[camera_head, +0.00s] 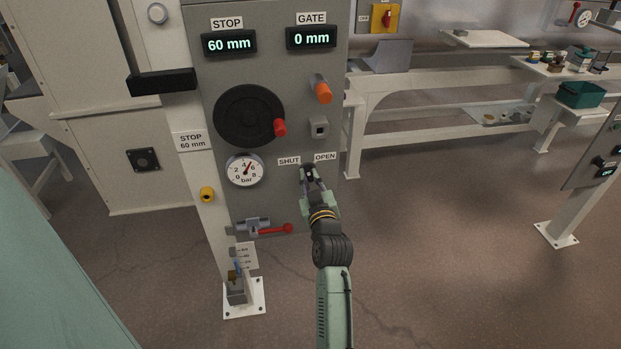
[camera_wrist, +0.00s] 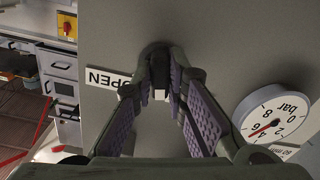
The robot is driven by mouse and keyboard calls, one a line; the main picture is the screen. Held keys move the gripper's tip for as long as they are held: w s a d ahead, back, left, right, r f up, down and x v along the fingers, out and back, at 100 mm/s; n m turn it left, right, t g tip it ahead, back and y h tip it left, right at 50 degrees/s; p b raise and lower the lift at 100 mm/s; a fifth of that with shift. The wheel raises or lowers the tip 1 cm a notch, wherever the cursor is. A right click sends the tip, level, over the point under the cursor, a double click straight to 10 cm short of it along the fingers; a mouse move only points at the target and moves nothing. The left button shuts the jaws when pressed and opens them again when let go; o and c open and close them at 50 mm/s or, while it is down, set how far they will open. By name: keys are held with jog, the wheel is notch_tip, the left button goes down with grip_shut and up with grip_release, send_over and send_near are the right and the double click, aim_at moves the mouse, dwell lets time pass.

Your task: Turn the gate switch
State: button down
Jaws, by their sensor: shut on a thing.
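The gate switch (camera_wrist: 160,93) is a small dark knob on the grey panel (camera_head: 262,130), below the SHUT label (camera_head: 289,161) and the OPEN label (camera_head: 325,156). My gripper (camera_head: 309,174) is at the switch, and its fingers cover most of it in the head view. In the wrist view my gripper (camera_wrist: 160,85) has its purple-padded fingers closed on the knob from both sides. The exact angle of the knob is hard to tell. The GATE display (camera_head: 311,37) reads 0 mm.
The STOP display (camera_head: 229,43) reads 60 mm. A black handwheel with a red knob (camera_head: 280,128), a pressure gauge (camera_head: 245,170), an orange-tipped lever (camera_head: 323,93) and a red-handled valve (camera_head: 275,230) are close by on the panel. Open floor lies to the right.

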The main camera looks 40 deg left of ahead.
jog(key=m+p, duration=0.1)
jog(key=m, duration=0.4)
jog(key=shift+r+m+p, duration=0.1)
jog(key=shift+m+p, duration=0.3)
jog(key=m+p, duration=0.3)
jog(key=m, duration=0.3)
jog(key=shift+m, duration=0.3)
jog(key=c, duration=1.6)
grip_release()
jog(key=v, duration=1.2)
